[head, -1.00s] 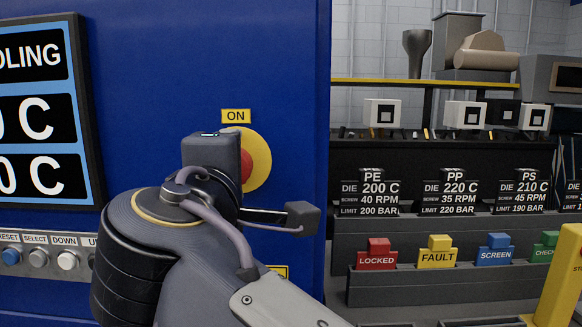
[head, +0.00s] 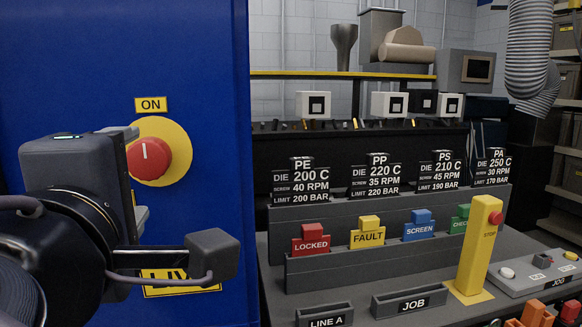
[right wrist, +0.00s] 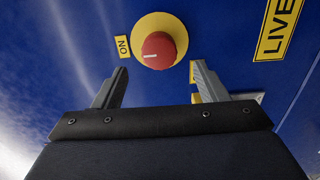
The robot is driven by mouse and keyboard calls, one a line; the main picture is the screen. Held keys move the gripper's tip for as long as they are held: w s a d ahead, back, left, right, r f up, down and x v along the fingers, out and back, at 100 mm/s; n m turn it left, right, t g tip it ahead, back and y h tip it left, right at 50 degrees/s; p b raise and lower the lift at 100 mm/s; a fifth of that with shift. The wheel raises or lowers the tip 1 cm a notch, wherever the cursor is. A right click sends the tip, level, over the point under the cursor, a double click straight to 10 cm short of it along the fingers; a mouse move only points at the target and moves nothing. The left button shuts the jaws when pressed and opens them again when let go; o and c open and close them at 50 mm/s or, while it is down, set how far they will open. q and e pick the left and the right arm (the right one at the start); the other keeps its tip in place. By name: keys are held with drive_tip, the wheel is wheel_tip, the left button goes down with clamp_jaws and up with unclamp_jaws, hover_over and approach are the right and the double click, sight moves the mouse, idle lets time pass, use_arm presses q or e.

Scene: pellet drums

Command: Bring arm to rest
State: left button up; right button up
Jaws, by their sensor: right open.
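My right gripper (head: 141,176) is at the left of the head view, in front of the blue cabinet (head: 205,60). Its two fingers are apart with nothing between them. The red rotary knob (head: 147,160) on a yellow round plate is just beyond the fingers, under an ON label (head: 153,104). A white mark on the knob stands upright in the head view. In the right wrist view the open gripper (right wrist: 159,72) faces the cabinet, and the red knob (right wrist: 158,50) shows beyond the fingertips, clear of them. My left gripper is not in view.
Right of the cabinet, a grey bench holds material signs (head: 378,176), coloured tags such as the red LOCKED (head: 311,239), a yellow stop post (head: 478,245), and JOB (head: 410,300) and LINE A holders (head: 325,316). A ribbed grey hose (head: 528,50) hangs at the upper right.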

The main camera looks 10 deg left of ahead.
drive_tip(key=w+d+f+m+g+h+p, duration=0.15)
drive_tip(key=w+d+f, duration=0.25)
drive_tip(key=d, duration=0.4)
drive_tip(key=w+d+f+m+g+h+p, duration=0.1)
drive_tip(key=w+d+f+m+g+p, duration=0.15)
drive_tip(key=w+d+f, duration=0.4)
drive_tip(key=w+d+f+m+g+h+p, duration=0.1)
drive_tip(key=w+d+m+g+h, duration=0.15)
drive_tip(key=d, duration=0.65)
drive_tip(key=s+d+f+m+g+p, duration=0.25)
drive_tip(key=d+f+m, duration=0.2)
drive_tip(key=d, duration=0.25)
drive_tip(key=s+d+f+m+g+p, duration=0.1)
drive_tip(key=s+d+f+m, duration=0.2)
drive_tip(key=d+f, duration=0.4)
drive_tip(key=s+d+f+m+y+p, duration=0.1)
drive_tip(key=s+f+m, duration=0.2)
drive_tip(key=s, duration=0.3)
drive_tip(key=s+d+f+m+g+y+p, duration=0.1)
drive_tip(key=s+d+f+m, duration=0.1)
drive_tip(key=s+f+m, duration=0.2)
drive_tip(key=shift+s+f+m+y+p, duration=0.25)
drive_tip(key=shift+s+m+y+p, duration=0.1)
drive_tip(key=shift+s+m, duration=0.8)
drive_tip(key=shift+f, duration=0.15)
drive_tip(key=shift+c, duration=0.3)
